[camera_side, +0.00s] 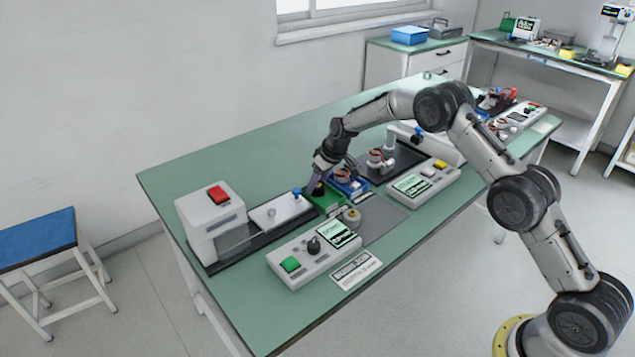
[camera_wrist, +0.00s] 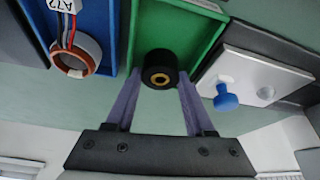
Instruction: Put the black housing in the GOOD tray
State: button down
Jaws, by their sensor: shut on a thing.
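The black housing (camera_wrist: 160,66) is a short black cylinder with a brass-coloured centre. My gripper (camera_wrist: 159,76) is shut on it, one purple finger on each side. In the wrist view the housing is over or inside the green tray (camera_wrist: 203,20); whether it touches the floor of the tray I cannot tell. In the side view my gripper (camera_side: 318,187) reaches down into the green tray (camera_side: 328,205), and the housing is mostly hidden there. I cannot read a GOOD label on any tray.
A blue tray (camera_side: 361,191) holding a copper-wound ring (camera_wrist: 75,58) with wires adjoins the green tray. On the other side is a pale plate with a blue knob (camera_wrist: 226,98). A tester with a red button (camera_side: 217,194) and a control box (camera_side: 312,252) stand nearby.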

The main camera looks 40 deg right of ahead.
jog(key=shift+c, duration=0.9)
grip_release()
jog(key=v, duration=1.3)
jog(key=shift+r, duration=0.4)
jog(key=shift+d, duration=0.1)
